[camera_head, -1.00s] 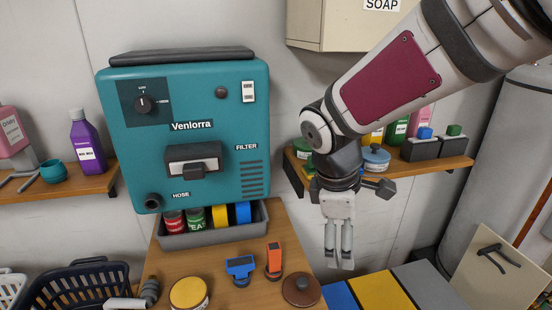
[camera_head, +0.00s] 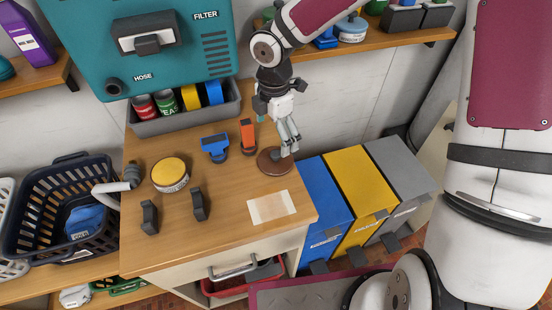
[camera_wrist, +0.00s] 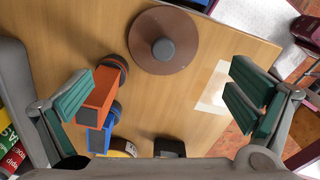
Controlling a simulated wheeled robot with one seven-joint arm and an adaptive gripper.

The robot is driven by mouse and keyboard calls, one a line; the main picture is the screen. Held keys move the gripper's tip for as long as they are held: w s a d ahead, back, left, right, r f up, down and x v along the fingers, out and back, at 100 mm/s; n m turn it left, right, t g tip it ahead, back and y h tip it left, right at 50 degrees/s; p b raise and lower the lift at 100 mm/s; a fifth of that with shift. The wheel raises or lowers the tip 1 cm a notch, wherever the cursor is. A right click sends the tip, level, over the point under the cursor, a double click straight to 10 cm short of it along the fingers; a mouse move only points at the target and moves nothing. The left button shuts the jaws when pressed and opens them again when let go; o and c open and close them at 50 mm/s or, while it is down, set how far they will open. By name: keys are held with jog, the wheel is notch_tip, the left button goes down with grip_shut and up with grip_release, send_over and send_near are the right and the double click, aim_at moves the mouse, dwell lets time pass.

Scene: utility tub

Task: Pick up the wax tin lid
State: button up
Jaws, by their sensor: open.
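The wax tin lid appears to be the round brown disc with a dark knob (camera_head: 270,166), lying flat on the wooden counter near its right edge. In the wrist view the lid (camera_wrist: 150,60) is at the top middle, knob facing the camera, and whole. My gripper (camera_head: 289,148) is over the right side of the lid in the head view, pointing down. Its fingers partly cover the lid there. In the wrist view my gripper (camera_wrist: 160,98) has its green-padded fingers wide apart with nothing held. The lid lies beyond the line between them; I cannot tell the exact height.
An orange-handled tool (camera_head: 248,136) and a blue tool (camera_head: 215,146) lie left of the lid. A yellow-topped tin (camera_head: 169,174) stands further left. A pale patch (camera_head: 271,207) lies in front. The grey bin (camera_head: 188,118) is behind; coloured boxes (camera_head: 357,180) stand to the right.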

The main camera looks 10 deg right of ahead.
aim_at(277, 154)
notch_tip(277, 154, down, 3)
jog(key=f, duration=0.3)
jog(key=f+p, duration=0.1)
jog(key=shift+s+d+f, duration=0.25)
jog(key=shift+w+f, duration=0.1)
jog(key=shift+f, duration=0.35)
jog(key=c, duration=1.7)
jog(key=shift+c, duration=1)
jog(key=shift+f, duration=0.1)
